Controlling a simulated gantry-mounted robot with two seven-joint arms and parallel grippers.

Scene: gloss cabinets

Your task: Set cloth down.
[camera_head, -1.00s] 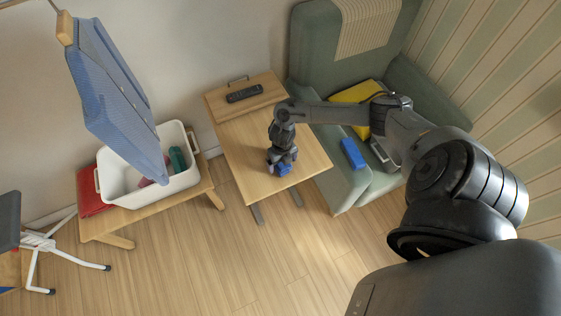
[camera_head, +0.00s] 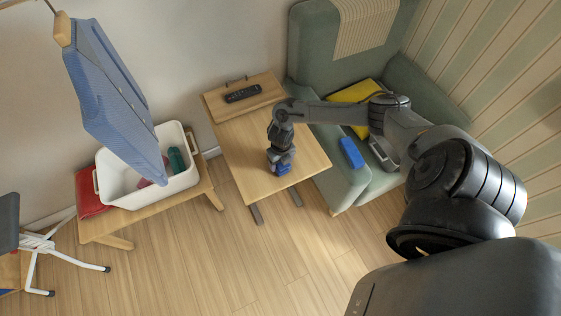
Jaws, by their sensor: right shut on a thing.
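A small blue cloth (camera_head: 283,169) shows at the tip of my right gripper (camera_head: 281,164), low over the front part of the wooden table. My right gripper points down and is shut on the cloth. The cloth is partly hidden by the gripper, and I cannot tell whether it touches the table top (camera_head: 240,150). My left gripper is not in view.
A remote (camera_head: 243,94) lies on the table's back ledge. A green armchair (camera_head: 345,195) with a blue item (camera_head: 351,152) and a yellow item (camera_head: 352,92) stands to the right. A white basin (camera_head: 120,190) sits on a bench at left, under hanging blue fabric (camera_head: 105,85).

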